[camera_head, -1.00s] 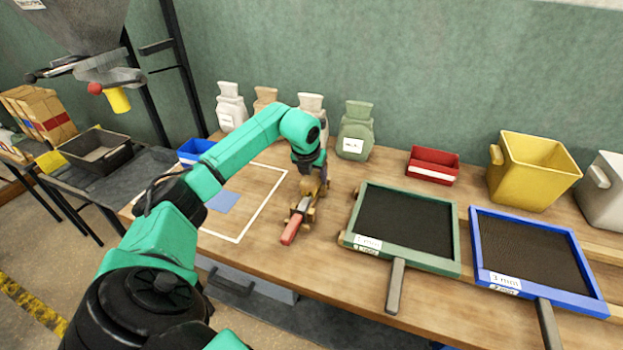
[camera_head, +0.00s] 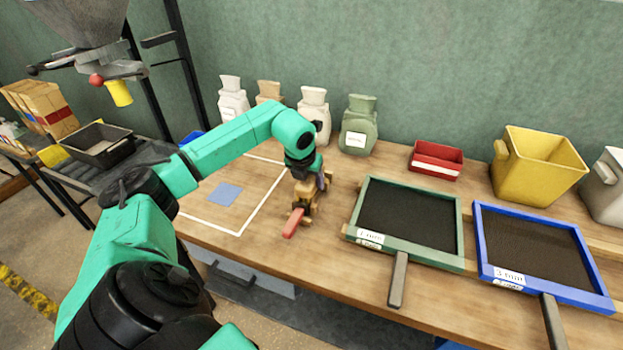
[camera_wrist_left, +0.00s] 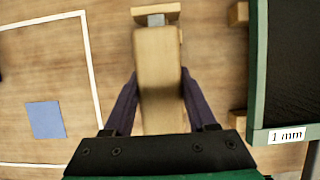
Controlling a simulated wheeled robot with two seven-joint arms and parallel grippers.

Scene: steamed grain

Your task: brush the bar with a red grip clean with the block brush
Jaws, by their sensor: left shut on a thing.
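The bar's red grip (camera_head: 293,222) points toward the table's front edge in the head view. A short grey piece of the bar (camera_wrist_left: 156,20) shows by a wooden support (camera_wrist_left: 155,10) at the top of the left wrist view. The wooden block brush (camera_wrist_left: 160,75) is between the purple fingers of my left gripper (camera_wrist_left: 158,105), which is shut on it. In the head view my left gripper (camera_head: 312,182) is low over the bar, just behind the red grip. The brush hides most of the bar, and I cannot see whether its underside touches it.
A green-framed sieve (camera_head: 458,228) and a blue-framed sieve (camera_head: 478,235) lie to the right. Several bags, including a green one (camera_head: 358,128), stand at the back with a red bin (camera_head: 436,160) and a yellow bin (camera_head: 535,172). A white outlined area with a blue square (camera_head: 224,195) is left.

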